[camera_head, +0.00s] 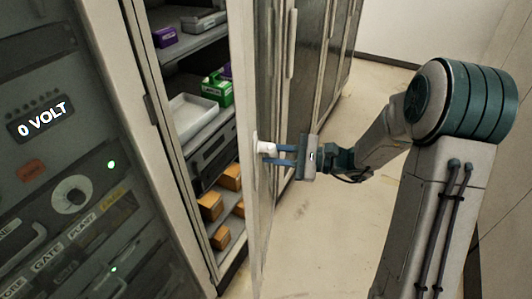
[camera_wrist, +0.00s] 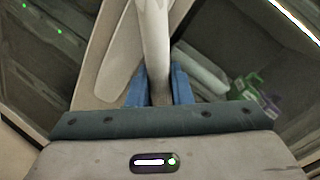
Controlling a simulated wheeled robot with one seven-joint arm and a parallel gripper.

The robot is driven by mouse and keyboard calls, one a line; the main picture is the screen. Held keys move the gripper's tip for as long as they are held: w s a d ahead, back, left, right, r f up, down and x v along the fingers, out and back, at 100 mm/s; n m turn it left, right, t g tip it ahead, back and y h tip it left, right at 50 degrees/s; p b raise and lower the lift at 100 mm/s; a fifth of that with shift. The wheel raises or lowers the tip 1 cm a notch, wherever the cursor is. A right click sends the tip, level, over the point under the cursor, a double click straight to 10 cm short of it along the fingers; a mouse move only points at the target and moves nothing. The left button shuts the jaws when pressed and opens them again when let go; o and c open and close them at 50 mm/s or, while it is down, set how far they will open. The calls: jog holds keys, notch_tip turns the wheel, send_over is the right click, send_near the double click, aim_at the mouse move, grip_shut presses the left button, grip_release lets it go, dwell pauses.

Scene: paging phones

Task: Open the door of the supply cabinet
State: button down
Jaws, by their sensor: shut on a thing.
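The supply cabinet (camera_head: 172,150) stands left of centre in the head view with its shelves exposed. Its door (camera_head: 243,75) stands open, seen nearly edge-on to the right of the shelves. My gripper (camera_head: 272,153) is shut on the pale door handle (camera_head: 264,147), on the door's right side in this view. In the wrist view the handle (camera_wrist: 154,35) is a light upright bar running down between the blue fingers of my gripper (camera_wrist: 158,90). The handle's lower part is hidden behind the gripper body.
The shelves hold a green box (camera_head: 218,91), a grey tray (camera_head: 190,114), a purple box (camera_head: 165,37) and several orange boxes (camera_head: 209,206). A panel reading "0 VOLT" (camera_head: 40,119) is at left. More cabinets (camera_head: 310,50) stand behind the door. The floor (camera_head: 315,235) below my arm is clear.

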jog(key=shift+d, duration=0.2)
jog(key=shift+w+d+n+g, duration=0.1)
jog(key=shift+d+n+g, duration=0.35)
jog(key=shift+d, duration=0.95)
jog(key=shift+w+d+n+g, duration=0.1)
jog(key=shift+d+n+g, duration=0.15)
jog(key=shift+d+g, duration=0.8)
jog(key=shift+d+t, duration=0.35)
jog(key=shift+t, duration=0.05)
jog(key=shift+n+g, duration=0.6)
jog(key=shift+g, duration=0.3)
jog(key=shift+w+d+p, duration=0.15)
jog(key=shift+w+d, duration=0.05)
jog(key=shift+d, duration=0.75)
jog(key=shift+w+d+p, duration=0.1)
jog(key=shift+w+d, duration=0.05)
jog(key=shift+d, duration=0.75)
jog(key=shift+w+d+p, duration=0.15)
jog(key=shift+w+d, duration=0.05)
jog(key=shift+d, duration=0.75)
